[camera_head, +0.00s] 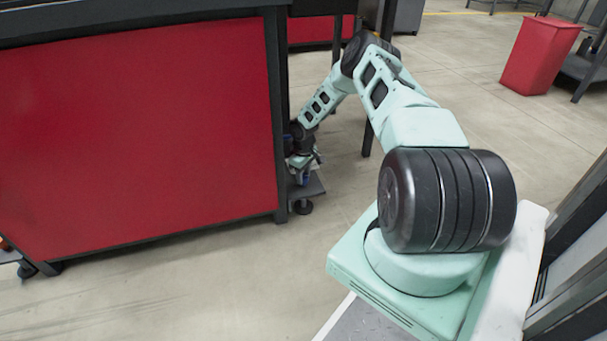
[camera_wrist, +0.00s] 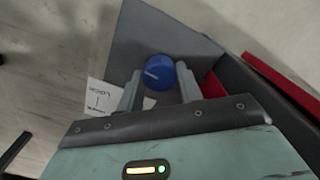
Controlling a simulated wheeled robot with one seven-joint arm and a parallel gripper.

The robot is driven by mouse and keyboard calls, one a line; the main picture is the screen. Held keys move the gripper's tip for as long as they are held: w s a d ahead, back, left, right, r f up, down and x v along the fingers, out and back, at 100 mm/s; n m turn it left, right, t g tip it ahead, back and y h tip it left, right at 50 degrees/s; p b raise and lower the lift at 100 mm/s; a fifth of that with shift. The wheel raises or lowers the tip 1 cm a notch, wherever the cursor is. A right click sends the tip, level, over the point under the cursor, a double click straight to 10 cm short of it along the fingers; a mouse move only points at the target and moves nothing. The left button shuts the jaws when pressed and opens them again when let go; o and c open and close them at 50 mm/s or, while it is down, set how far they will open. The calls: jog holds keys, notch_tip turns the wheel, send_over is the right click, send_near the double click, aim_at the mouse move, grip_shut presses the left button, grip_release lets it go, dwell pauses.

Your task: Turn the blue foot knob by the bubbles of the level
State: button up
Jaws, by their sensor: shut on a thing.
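The blue foot knob (camera_wrist: 157,70) is round with a pale line on its top, and sits on a grey plate (camera_wrist: 135,40) in the wrist view. My gripper (camera_wrist: 160,79) has one finger on each side of the knob and is shut on it. In the head view my gripper (camera_head: 304,162) is down low at the corner of the red cabinet, above a small dark ledge (camera_head: 312,188). The knob is mostly hidden there. I cannot make out the level or its bubbles in either view.
A white label (camera_wrist: 100,96) with dark lettering lies beside the knob. A red panel (camera_wrist: 212,86) stands close on the right. In the head view the red cabinet (camera_head: 140,130) fills the left, a black foot (camera_head: 303,207) stands under the ledge, and open floor (camera_head: 240,270) lies in front.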

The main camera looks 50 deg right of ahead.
aim_at(304, 176)
jog(key=o, duration=1)
notch_tip(304, 176, up, 18)
jog(key=p, duration=0.7)
jog(key=shift+f, duration=0.25)
